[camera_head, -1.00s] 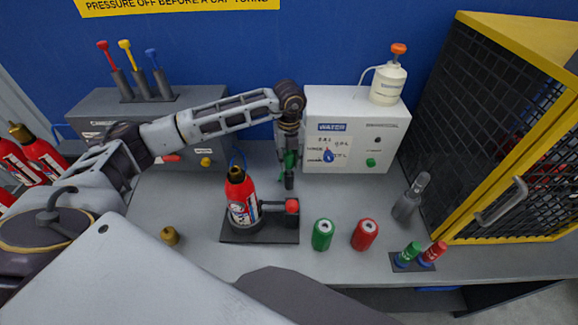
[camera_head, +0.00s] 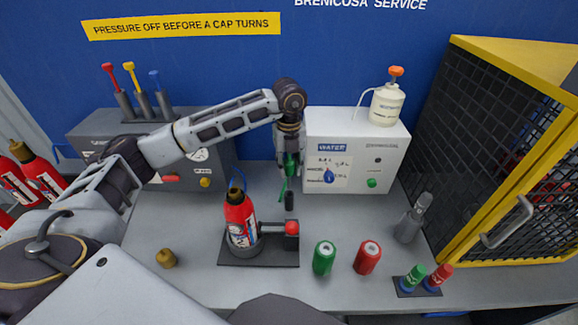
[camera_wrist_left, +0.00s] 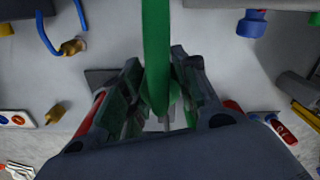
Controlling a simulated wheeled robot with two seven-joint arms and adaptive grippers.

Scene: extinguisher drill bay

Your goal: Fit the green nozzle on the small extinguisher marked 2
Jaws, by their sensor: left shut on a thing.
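A small red extinguisher (camera_head: 240,222) with a brass neck stands upright in a dark stand (camera_head: 258,254) on the bench; I cannot read a number on it. My left gripper (camera_head: 288,178) points down behind and to the right of the extinguisher, in front of the white water box. It is shut on the green nozzle (camera_head: 284,188), apart from the extinguisher. In the left wrist view the long green nozzle (camera_wrist_left: 156,55) runs up from between the fingers (camera_wrist_left: 160,105); the fingers hide part of it. My right gripper is not in view.
The white water box (camera_head: 392,152) stands behind, a bottle (camera_head: 388,100) on top. Green (camera_head: 324,258) and red (camera_head: 367,258) canisters stand right of the stand. A brass cap (camera_head: 166,258) is at left. A grey bottle (camera_head: 411,220) stands near the yellow-framed mesh cage (camera_head: 500,150).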

